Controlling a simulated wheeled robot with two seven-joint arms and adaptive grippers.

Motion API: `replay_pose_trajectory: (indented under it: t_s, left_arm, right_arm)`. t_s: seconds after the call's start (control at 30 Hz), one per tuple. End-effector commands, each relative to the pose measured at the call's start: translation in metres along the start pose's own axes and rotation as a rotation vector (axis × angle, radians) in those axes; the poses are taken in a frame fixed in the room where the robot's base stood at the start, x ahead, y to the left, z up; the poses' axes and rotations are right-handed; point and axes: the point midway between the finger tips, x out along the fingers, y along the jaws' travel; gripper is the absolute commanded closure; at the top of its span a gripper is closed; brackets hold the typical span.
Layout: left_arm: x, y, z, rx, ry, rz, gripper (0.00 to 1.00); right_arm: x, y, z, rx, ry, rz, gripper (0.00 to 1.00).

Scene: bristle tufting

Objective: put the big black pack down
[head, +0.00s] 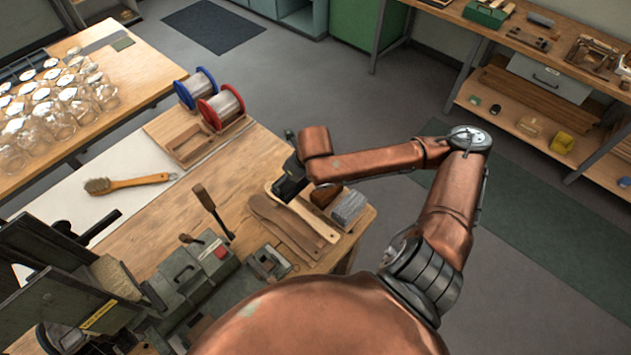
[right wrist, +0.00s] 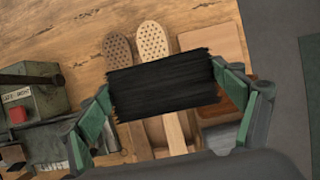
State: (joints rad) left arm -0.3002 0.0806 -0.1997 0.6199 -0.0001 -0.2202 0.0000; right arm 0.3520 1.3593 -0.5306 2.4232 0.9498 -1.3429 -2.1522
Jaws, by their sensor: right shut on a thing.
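The big black pack (right wrist: 165,84) is a wide bundle of black bristles, seen in the right wrist view. My right gripper (right wrist: 167,92) is shut on it, with a green-padded finger at each end. The pack covers the middle of two brush bodies with drilled heads, a dark one (right wrist: 117,50) and a pale one (right wrist: 153,42). I cannot tell the height of the pack above them. In the head view my right gripper (head: 289,184) is over the right part of the workbench (head: 155,215), and the pack is hard to make out there. My left gripper is out of view.
A machine with a red button (head: 221,251) stands left of the brush bodies. A grey block (head: 348,207) lies to the right. Blue (head: 197,88) and red (head: 222,107) wire spools and a finished brush (head: 125,183) are farther back. Bare wood shows beyond the brush heads.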

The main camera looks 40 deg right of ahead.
Motion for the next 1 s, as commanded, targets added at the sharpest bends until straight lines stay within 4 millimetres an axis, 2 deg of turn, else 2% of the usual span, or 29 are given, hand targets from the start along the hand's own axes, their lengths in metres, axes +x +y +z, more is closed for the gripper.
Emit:
replay_pose_trajectory:
  t_s: [0.03,0.27,0.43,0.53,0.77,0.83,1.0]
  left_arm:
    - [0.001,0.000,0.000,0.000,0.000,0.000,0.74]
    - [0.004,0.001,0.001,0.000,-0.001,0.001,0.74]
    - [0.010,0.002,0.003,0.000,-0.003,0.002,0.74]
    - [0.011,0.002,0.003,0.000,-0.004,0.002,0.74]
    - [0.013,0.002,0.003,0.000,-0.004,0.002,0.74]
    - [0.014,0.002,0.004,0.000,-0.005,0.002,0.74]
    - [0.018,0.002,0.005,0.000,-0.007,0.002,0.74]
  right_arm:
    - [0.008,-0.012,0.001,0.007,0.004,-0.003,0.43]
    - [0.038,-0.063,0.010,0.009,0.002,-0.004,0.43]
    - [0.071,-0.086,0.006,0.008,0.002,0.000,0.43]
    - [0.082,-0.095,0.005,0.006,0.002,-0.001,0.43]
    - [0.093,-0.104,0.005,0.003,0.000,-0.001,0.43]
    - [0.100,-0.109,0.004,0.006,0.001,-0.002,0.43]
    - [0.124,-0.107,-0.007,0.005,0.003,0.001,0.43]
